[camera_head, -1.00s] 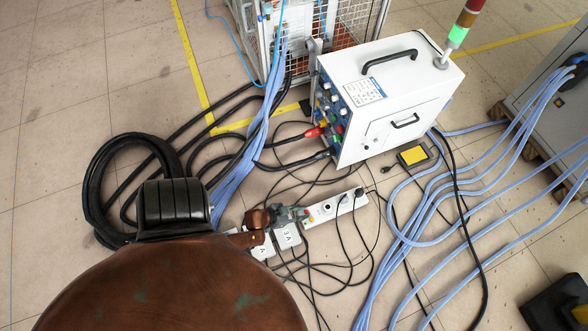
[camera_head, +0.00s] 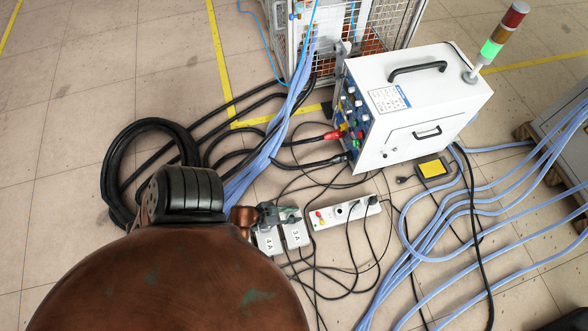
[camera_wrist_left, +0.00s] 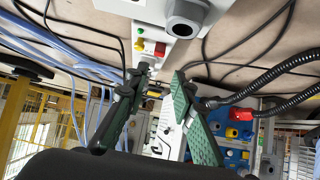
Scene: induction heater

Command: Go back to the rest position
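My left arm comes in from the lower left in the head view. Its left gripper (camera_head: 288,217) is partly hidden behind my own wrist, above the grey-white blocks (camera_head: 282,238) and left of the white power strip (camera_head: 345,212). In the left wrist view, the two green-padded fingers of the left gripper (camera_wrist_left: 158,78) stand apart with nothing between them. My right gripper is in neither view.
A white induction heater box (camera_head: 420,105) with a signal light (camera_head: 498,38) stands at the back right. A wire cage (camera_head: 375,25) is behind it. Black cables (camera_head: 112,165) and blue hoses (camera_head: 400,262) cover much of the floor. The tiles at far left are clear.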

